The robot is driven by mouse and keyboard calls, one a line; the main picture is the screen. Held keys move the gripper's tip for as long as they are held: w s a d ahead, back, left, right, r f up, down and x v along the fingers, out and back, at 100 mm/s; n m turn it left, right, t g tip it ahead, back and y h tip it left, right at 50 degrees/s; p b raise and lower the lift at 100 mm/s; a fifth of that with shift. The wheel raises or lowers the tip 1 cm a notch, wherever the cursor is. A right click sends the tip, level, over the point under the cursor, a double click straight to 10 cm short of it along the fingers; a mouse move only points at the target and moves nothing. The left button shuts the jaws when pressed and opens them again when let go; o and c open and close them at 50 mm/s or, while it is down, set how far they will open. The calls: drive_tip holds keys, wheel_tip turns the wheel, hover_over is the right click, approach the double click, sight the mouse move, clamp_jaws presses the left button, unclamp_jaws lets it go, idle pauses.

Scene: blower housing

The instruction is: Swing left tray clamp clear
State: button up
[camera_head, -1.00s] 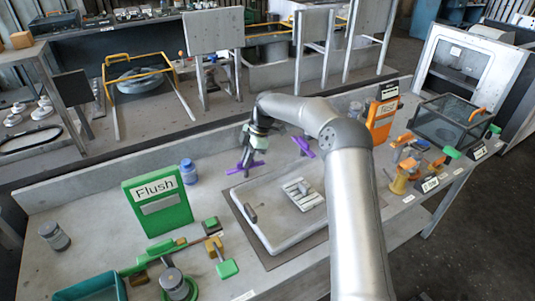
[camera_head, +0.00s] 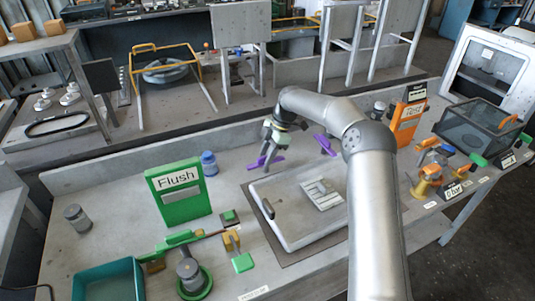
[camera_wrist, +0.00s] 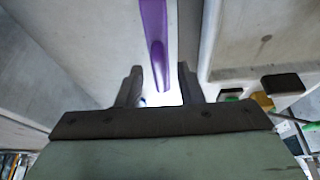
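The left tray clamp (camera_head: 266,162) is a purple bar beside the back left corner of the pale tray (camera_head: 290,240). My gripper (camera_head: 268,152) is over this clamp in the head view and hides part of it. In the wrist view, my gripper (camera_wrist: 159,82) has its two dark fingers apart. A purple bar (camera_wrist: 156,45) shows between and beyond them, with a visible gap on both sides. I cannot tell how deep it sits between the fingertips. A second purple clamp (camera_head: 325,145) is at the tray's back right side.
A green "Flush" sign (camera_head: 178,192) and a blue bottle (camera_head: 209,164) stand left of the tray. An orange sign (camera_head: 407,122) and orange valve parts (camera_head: 430,178) are to the right. A teal bin (camera_head: 108,280) is at the front left.

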drive_tip(key=p+v, duration=0.1)
drive_tip(key=v, duration=1.6)
drive_tip(key=shift+d+r, duration=0.2)
drive_tip(key=s+a+r+m+t+h, duration=0.15)
drive_tip(key=s+m, duration=0.25)
drive_tip(key=s, duration=0.4)
drive_tip(key=s+a+r+m+g+h, duration=0.1)
drive_tip(key=s+r+m+h, duration=0.2)
drive_tip(key=s, duration=0.4)
drive_tip(key=s+d+f+m, duration=0.3)
drive_tip(key=s+m, duration=0.2)
drive_tip(key=s, duration=0.5)
drive_tip(key=s+d+f+m+t, duration=0.1)
drive_tip(key=s+d+f+m, duration=0.2)
drive_tip(key=s, duration=0.7)
drive_tip(key=s+d+f+m, duration=0.3)
drive_tip(key=s+m, duration=0.4)
drive_tip(key=s, duration=0.3)
drive_tip(key=shift+f, duration=0.3)
drive_tip(key=shift+t+y, duration=0.25)
